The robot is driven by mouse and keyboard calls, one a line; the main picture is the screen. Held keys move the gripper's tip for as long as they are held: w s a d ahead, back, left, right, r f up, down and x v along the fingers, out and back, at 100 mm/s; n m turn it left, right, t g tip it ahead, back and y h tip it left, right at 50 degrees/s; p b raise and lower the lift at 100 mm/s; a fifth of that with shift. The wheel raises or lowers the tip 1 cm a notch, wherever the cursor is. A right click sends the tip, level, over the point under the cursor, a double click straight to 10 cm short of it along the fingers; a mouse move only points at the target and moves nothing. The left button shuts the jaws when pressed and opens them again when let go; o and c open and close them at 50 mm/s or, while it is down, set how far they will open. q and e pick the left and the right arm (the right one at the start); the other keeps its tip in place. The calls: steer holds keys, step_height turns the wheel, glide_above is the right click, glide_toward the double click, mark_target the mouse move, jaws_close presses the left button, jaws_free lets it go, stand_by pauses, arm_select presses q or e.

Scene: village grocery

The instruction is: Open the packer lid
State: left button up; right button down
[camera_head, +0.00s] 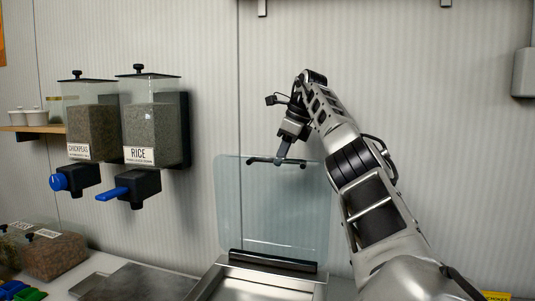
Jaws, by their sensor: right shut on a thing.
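The packer lid (272,205) is a clear, bluish panel that stands raised, nearly upright, above the packer. A dark hinge bar (273,261) runs along its bottom edge. The metal packer body (262,288) shows below it, cut off by the frame's bottom. A dark handle (264,161) runs along the lid's top edge. My right gripper (281,157) reaches down from above and is shut on the lid handle, near its middle. My left gripper is not in view.
Two wall dispensers hang at the left, one of chickpeas (90,128) and one of rice (153,120). Filled clear bins (52,255) stand at the lower left. A dark flat plate (135,282) lies on the counter left of the packer. The wall stands close behind the lid.

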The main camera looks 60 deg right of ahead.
steer(key=shift+s+d+f, duration=0.15)
steer(key=shift+f, duration=0.3)
steer(key=c, duration=1.7)
jaws_free()
steer(key=shift+o, duration=1.3)
steer(key=shift+w+d, duration=0.15)
steer(key=shift+w, duration=0.05)
steer(key=shift+r, duration=0.25)
